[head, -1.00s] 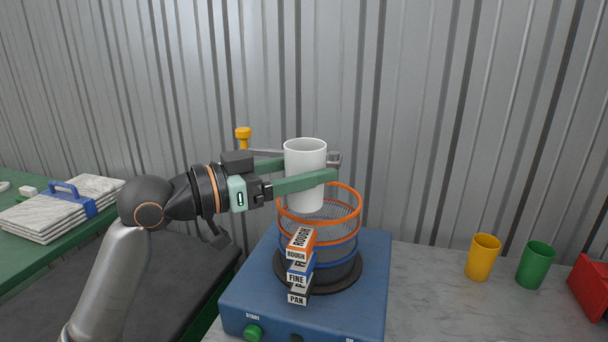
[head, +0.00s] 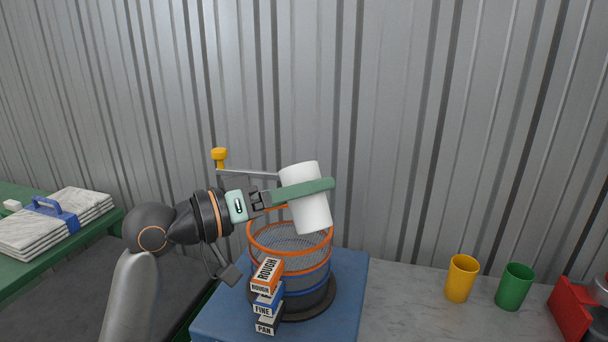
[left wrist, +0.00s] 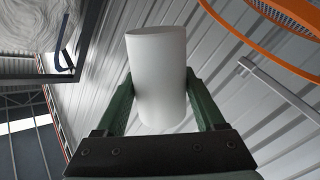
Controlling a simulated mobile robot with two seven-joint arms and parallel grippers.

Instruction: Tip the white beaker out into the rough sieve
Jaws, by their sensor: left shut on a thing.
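The white beaker (head: 306,204) is tilted in the head view, its upper end leaning left. Its mouth does not show there. My left gripper (head: 304,190) is shut around the beaker's side and holds it above the back right of the rough sieve. The beaker also shows between the fingers in the left wrist view (left wrist: 158,80). The rough sieve (head: 262,240) has an orange rim and mesh, and tops the stack with an orange ROUGH tag (head: 267,272). Part of an orange ring shows in the left wrist view (left wrist: 238,32). I cannot see whether anything lies in the sieve. My right gripper is out of view.
Below are FINE (head: 268,305) and PAN (head: 266,326) tags on the blue machine (head: 345,285). A grey bar with a yellow knob (head: 219,155) runs behind the beaker. Yellow (head: 461,280) and green (head: 514,288) cups and a red object (head: 572,308) stand right.

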